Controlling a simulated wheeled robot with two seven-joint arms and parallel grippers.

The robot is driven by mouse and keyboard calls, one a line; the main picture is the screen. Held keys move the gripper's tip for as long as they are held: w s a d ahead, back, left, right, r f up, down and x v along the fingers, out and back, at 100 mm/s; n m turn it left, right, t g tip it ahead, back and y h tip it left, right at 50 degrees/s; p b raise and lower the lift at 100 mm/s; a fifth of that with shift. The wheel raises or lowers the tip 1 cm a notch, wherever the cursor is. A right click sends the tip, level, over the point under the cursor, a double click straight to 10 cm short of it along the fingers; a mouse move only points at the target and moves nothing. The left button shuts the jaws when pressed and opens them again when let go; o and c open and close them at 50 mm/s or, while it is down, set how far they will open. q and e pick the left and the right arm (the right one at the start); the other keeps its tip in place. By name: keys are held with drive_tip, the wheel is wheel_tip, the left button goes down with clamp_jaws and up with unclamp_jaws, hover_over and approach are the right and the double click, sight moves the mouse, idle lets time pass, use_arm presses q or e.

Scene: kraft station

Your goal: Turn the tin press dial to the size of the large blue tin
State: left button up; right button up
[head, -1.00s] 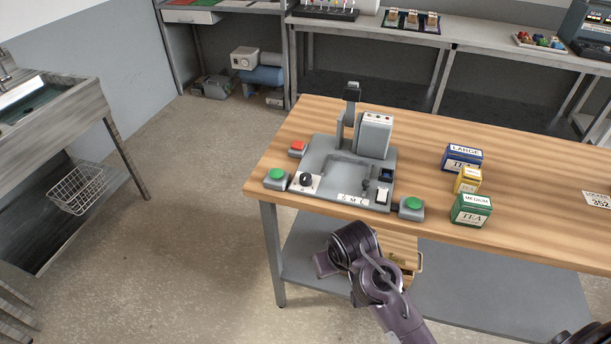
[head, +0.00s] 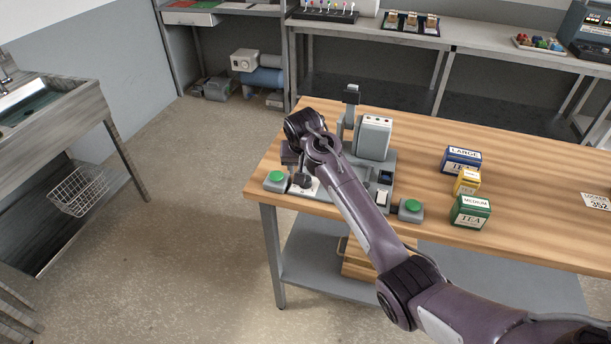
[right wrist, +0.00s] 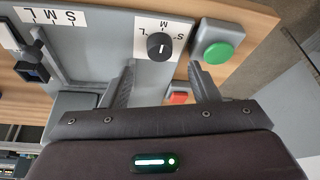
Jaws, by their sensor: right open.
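The tin press (head: 375,140) stands at the left end of the wooden table. Its black dial (right wrist: 159,46) sits on a white plate marked S, M and L; the white line on the knob runs roughly in line with the M. My right gripper (right wrist: 162,80) is open and empty, its two fingers spread to either side of the dial and apart from it in the picture. The large blue tin (head: 461,155) stands right of the press. My left gripper is not in view.
A green button (head: 277,177) is left of the dial, close to one finger in the wrist view; a red button (right wrist: 179,98) shows between the fingers. Another green button (head: 411,207) is at the press's right. Yellow (head: 467,182) and green (head: 470,211) tins stand beside the blue one.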

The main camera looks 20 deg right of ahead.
sight(306, 181)
drive_tip(key=shift+p+x, duration=0.4)
drive_tip(key=shift+x, duration=2.6)
drive_tip(key=c, duration=1)
